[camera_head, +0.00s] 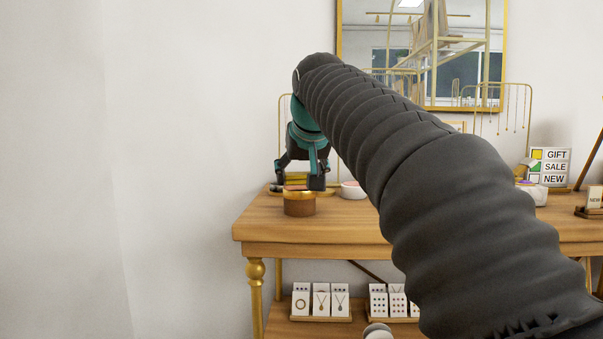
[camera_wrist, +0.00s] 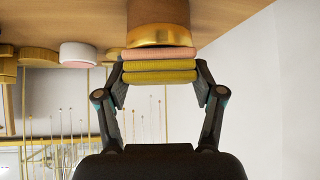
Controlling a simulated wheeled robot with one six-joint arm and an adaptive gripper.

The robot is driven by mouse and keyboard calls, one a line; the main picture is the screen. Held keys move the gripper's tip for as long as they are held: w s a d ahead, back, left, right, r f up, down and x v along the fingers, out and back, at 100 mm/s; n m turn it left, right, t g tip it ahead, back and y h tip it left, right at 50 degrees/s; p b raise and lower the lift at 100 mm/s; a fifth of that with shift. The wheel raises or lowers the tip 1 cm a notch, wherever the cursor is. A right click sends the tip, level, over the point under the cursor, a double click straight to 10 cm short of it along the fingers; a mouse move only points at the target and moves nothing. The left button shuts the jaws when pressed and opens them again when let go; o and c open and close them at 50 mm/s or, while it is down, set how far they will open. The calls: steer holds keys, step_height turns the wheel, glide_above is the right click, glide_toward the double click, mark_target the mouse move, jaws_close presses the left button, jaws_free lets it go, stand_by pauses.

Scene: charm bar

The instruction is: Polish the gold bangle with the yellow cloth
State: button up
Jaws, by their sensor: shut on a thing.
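My gripper (camera_head: 298,172) is above the table's left part, shut on a folded cloth (camera_wrist: 158,76). The cloth has yellow layers and a pink layer on its bangle side; in the head view it shows as a small yellow band (camera_head: 296,180) between the fingers. The gold bangle (camera_head: 299,193) sits around the top of a round brown stand (camera_head: 299,208). In the wrist view the bangle (camera_wrist: 160,36) lies right beside the cloth's pink layer. I cannot tell whether they touch. The gripper's fingers (camera_wrist: 160,88) flank the cloth at both ends.
The wooden table (camera_head: 330,232) has clear room in front of the stand. A small white bowl-like item (camera_head: 352,190) stands just right of it. Necklace racks (camera_head: 500,108) and a sign (camera_head: 550,166) are farther right. A gold-framed mirror (camera_head: 420,50) hangs behind.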

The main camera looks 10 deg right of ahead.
steer(key=shift+w+p, duration=0.4)
steer(key=shift+w, duration=0.5)
steer(key=shift+s+f, duration=0.1)
steer(key=shift+s, duration=0.05)
steer(key=shift+s+b, duration=0.6)
steer(key=shift+s, duration=0.7)
steer(key=shift+w+p, duration=0.85)
steer(key=shift+w, duration=0.6)
steer(key=shift+s, duration=0.15)
